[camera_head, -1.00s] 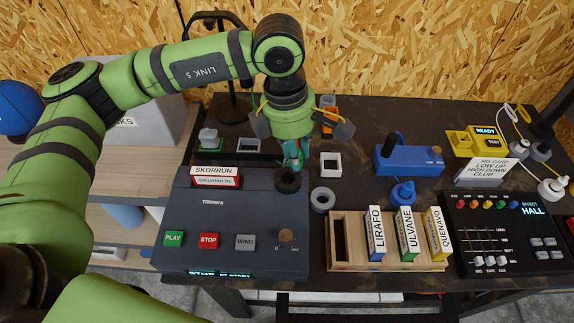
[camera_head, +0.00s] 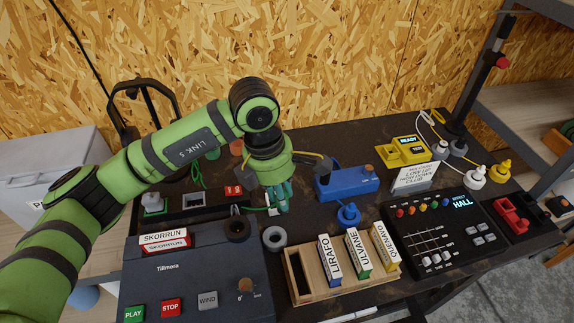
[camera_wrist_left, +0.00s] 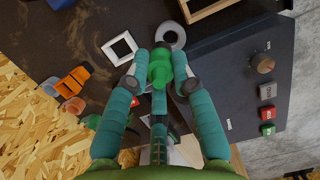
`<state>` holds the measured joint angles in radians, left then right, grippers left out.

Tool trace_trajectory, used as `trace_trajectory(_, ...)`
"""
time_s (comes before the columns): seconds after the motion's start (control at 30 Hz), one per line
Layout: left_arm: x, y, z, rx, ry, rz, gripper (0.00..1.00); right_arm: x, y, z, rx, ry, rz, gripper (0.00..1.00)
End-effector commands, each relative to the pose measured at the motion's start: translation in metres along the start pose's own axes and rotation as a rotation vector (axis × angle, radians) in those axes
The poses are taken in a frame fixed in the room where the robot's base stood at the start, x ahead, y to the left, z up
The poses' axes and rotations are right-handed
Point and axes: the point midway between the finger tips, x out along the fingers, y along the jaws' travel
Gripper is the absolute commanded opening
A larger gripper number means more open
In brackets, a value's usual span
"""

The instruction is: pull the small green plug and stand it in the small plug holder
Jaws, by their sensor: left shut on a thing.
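My left gripper (camera_head: 279,203) is above the bench in the head view, right of the black ring (camera_head: 236,229). In the left wrist view its teal fingers (camera_wrist_left: 160,82) are shut on a small green plug (camera_wrist_left: 160,66), which points away from the wrist. In the head view the plug is mostly hidden by the fingers. A small white square frame (camera_wrist_left: 120,47), perhaps the plug holder, lies beside the gripper in the left wrist view. In the head view it is largely hidden behind the fingers. My right gripper is in neither view.
A grey ring (camera_head: 273,238) lies near the gripper. A wooden rack (camera_head: 309,290) with labelled cassettes stands in front. A blue box (camera_head: 346,184) and blue plug (camera_head: 348,214) are to the right. The tape deck (camera_head: 180,270) is front left; the mixer (camera_head: 440,235) is far right.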

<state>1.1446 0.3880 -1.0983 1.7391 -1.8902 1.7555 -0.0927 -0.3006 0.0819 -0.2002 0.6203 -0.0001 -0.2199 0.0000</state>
Motion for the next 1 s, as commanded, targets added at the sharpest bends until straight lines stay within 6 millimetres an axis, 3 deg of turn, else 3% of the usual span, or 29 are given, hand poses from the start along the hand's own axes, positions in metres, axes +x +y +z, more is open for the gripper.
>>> trace_trajectory(0.03,0.000,-0.002,-0.005,-0.003,0.003,-0.009,0.00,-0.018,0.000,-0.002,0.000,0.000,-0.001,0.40)
trace_trajectory(0.27,0.023,-0.001,-0.023,-0.004,0.015,-0.002,0.00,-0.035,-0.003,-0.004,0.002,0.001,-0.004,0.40)
trace_trajectory(0.77,0.029,-0.001,-0.025,-0.002,0.020,0.001,0.00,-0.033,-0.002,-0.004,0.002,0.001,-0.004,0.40)
trace_trajectory(1.0,0.038,0.000,-0.027,0.000,0.035,-0.007,0.00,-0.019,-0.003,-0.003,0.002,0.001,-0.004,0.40)
